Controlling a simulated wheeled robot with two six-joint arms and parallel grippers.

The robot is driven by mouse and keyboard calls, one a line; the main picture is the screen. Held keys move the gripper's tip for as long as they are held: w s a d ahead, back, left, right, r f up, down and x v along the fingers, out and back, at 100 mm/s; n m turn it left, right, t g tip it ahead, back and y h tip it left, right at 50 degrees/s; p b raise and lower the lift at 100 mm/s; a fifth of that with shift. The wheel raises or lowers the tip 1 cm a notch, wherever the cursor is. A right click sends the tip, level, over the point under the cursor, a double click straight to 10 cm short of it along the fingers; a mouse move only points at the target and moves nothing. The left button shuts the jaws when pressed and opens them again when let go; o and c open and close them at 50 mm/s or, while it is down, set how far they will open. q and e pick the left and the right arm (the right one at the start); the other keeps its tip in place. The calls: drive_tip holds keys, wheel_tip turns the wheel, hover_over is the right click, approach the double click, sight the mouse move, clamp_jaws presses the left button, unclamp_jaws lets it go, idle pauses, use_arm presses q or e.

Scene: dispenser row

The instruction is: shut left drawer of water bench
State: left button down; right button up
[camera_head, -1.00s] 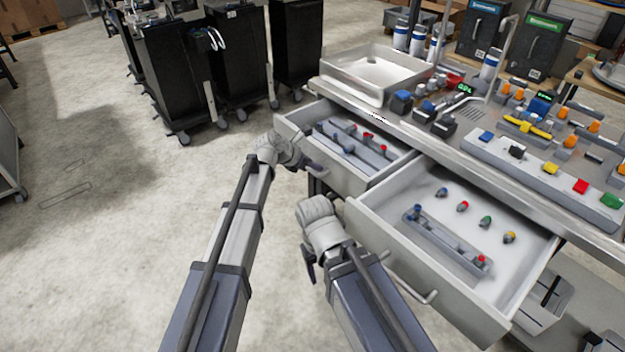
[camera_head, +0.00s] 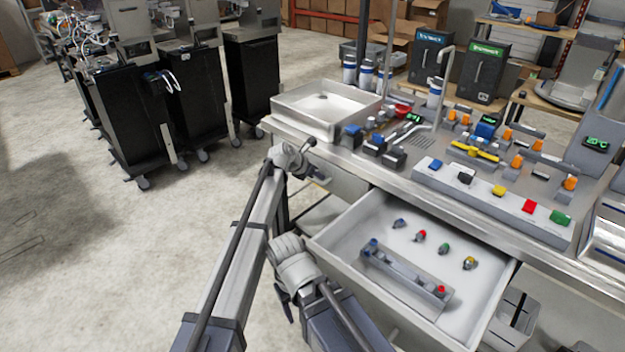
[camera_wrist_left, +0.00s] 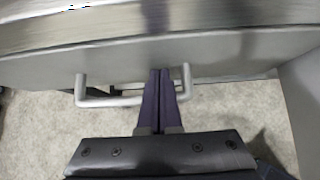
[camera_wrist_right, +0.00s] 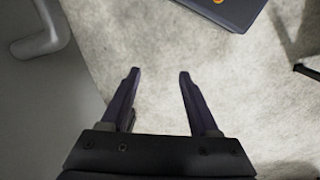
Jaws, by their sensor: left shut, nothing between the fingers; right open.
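The left drawer's pale front (camera_head: 347,187) sits under the edge of the water bench (camera_head: 390,176), and no drawer interior shows there. In the left wrist view the drawer front (camera_wrist_left: 220,50) fills the top, with its bar handle (camera_wrist_left: 108,101) below. My left gripper (camera_head: 318,178) is shut and empty. Its fingertips (camera_wrist_left: 159,72) meet the drawer front between the handle's two posts; whether they press on it I cannot tell. My right gripper (camera_head: 285,304) is open and empty beside the open right drawer (camera_head: 375,218); its spread fingers (camera_wrist_right: 157,73) show in the right wrist view.
The right drawer juts out, holding a grey rack (camera_head: 405,280) and several small coloured parts. Its wall (camera_wrist_left: 302,90) stands right of my left gripper. A metal tray (camera_head: 325,108) and a button strip (camera_head: 490,200) are on the bench. Black carts (camera_head: 185,115) stand left; the floor between is clear.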

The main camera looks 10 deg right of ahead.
use_arm(q)
drive_tip(key=shift+w+d, duration=0.25)
drive_tip(key=shift+d, duration=0.1)
use_arm(e)
drive_tip(key=shift+d, duration=0.1)
use_arm(q)
drive_tip(key=shift+w+d+r, duration=0.1)
drive_tip(key=shift+r, duration=0.15)
use_arm(e)
drive_tip(key=shift+w+r, duration=0.1)
drive_tip(key=shift+r, duration=0.05)
